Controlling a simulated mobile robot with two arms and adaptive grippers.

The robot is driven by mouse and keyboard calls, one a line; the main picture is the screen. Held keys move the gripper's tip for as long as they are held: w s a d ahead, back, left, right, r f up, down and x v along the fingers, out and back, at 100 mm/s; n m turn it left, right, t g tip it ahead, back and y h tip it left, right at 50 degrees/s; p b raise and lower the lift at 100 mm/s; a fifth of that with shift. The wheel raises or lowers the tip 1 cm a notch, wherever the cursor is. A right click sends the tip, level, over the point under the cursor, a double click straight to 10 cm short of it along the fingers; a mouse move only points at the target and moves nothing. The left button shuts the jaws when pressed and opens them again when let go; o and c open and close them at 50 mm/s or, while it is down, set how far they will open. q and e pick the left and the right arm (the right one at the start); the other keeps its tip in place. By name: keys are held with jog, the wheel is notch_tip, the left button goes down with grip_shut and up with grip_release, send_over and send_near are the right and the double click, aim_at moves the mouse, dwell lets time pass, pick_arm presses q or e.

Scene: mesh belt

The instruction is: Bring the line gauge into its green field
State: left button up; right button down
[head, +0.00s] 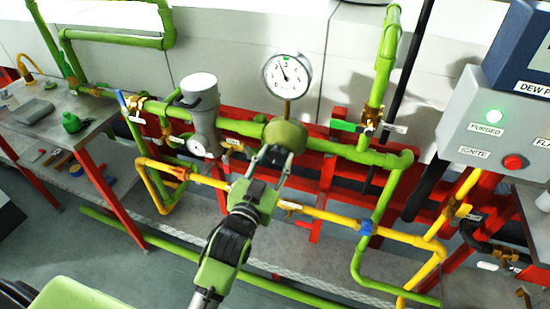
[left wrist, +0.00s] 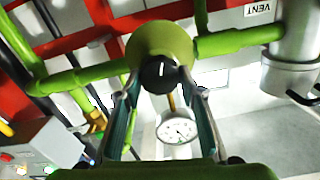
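The line gauge (head: 287,75) is a round white dial on a short stem above a green regulator body (head: 286,134). Its dark needle points up and slightly left; a small green mark shows near the dial's top, too small to read exactly. My left gripper (head: 273,160) is in front of the regulator, its fingers either side of a black knob. In the left wrist view the black knob (left wrist: 160,75) sits between the fingertips, with a little space apparent beside it; contact is not clear. The gauge (left wrist: 178,128) shows upside down there. My right gripper is not in view.
Green and yellow pipes cross a red frame around the regulator. A grey filter housing (head: 201,110) with a smaller gauge (head: 198,149) stands left. A control box (head: 499,125) at right has a lit green PURGED lamp and a red button. A workbench (head: 45,130) stands far left.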

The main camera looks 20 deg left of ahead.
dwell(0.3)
pick_arm(q)
jog(key=n+p, duration=0.2)
jog(key=n, duration=0.1)
jog(key=shift+r+p, duration=0.2)
jog(key=shift+p, duration=0.1)
jog(key=shift+a+f+n+p, duration=0.1)
jog(key=shift+n+p, duration=0.7)
jog(key=shift+n, duration=0.9)
jog(key=o, duration=1.1)
jog(key=shift+s+f, duration=0.1)
jog(key=s, duration=1.1)
jog(key=shift+s+a, duration=0.2)
jog(key=shift+s, duration=0.2)
